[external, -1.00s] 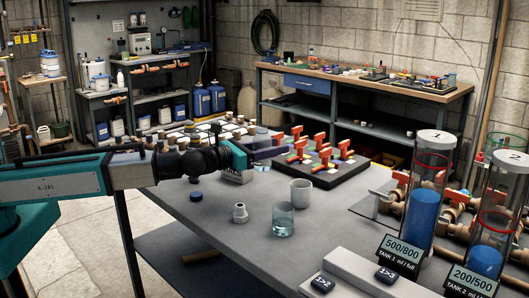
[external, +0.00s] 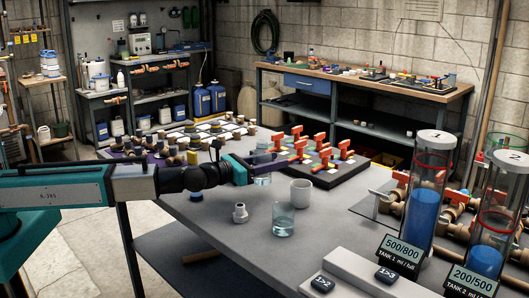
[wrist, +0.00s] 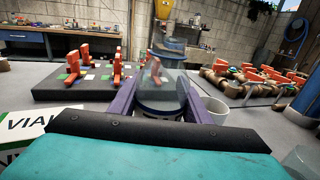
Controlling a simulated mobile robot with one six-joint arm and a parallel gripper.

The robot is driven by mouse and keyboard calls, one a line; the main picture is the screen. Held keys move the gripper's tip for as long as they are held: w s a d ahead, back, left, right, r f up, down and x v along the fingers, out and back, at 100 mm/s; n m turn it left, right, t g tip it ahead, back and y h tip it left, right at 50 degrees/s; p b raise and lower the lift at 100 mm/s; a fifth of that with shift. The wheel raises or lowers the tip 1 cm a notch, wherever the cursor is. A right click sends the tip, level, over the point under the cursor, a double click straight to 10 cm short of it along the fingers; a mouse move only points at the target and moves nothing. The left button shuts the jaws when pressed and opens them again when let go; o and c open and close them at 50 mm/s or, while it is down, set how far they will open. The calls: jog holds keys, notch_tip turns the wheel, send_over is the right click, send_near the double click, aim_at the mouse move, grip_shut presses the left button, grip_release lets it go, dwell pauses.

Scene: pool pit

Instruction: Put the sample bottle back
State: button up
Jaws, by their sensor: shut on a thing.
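My gripper (external: 260,163) is shut on the clear sample bottle (external: 262,179), over the grey table near the black valve board. In the wrist view the bottle (wrist: 160,92) stands roughly upright between my purple fingers (wrist: 162,103), with a blue-grey top and a white band low down. I cannot tell whether its base touches the table. A white sign reading "VIAL" (wrist: 25,132) lies left of my fingers in the wrist view; the rest of its text is hidden.
A white mug (external: 300,193), a glass beaker (external: 283,219) and a small grey fitting (external: 240,213) stand close by. The valve board (external: 325,168) with red handles is just behind. A checkered board with pieces (external: 212,132) is farther back; tanks (external: 425,195) stand right.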

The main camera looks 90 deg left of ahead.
jog(key=shift+f+b, duration=0.6)
jog(key=shift+f, duration=1.4)
jog(key=shift+f, duration=0.15)
jog(key=o, duration=1.1)
jog(key=shift+o, duration=0.2)
jog(key=shift+r, duration=0.25)
jog(key=shift+b+v, duration=0.3)
jog(key=shift+v, duration=3.45)
jog(key=shift+f, duration=0.1)
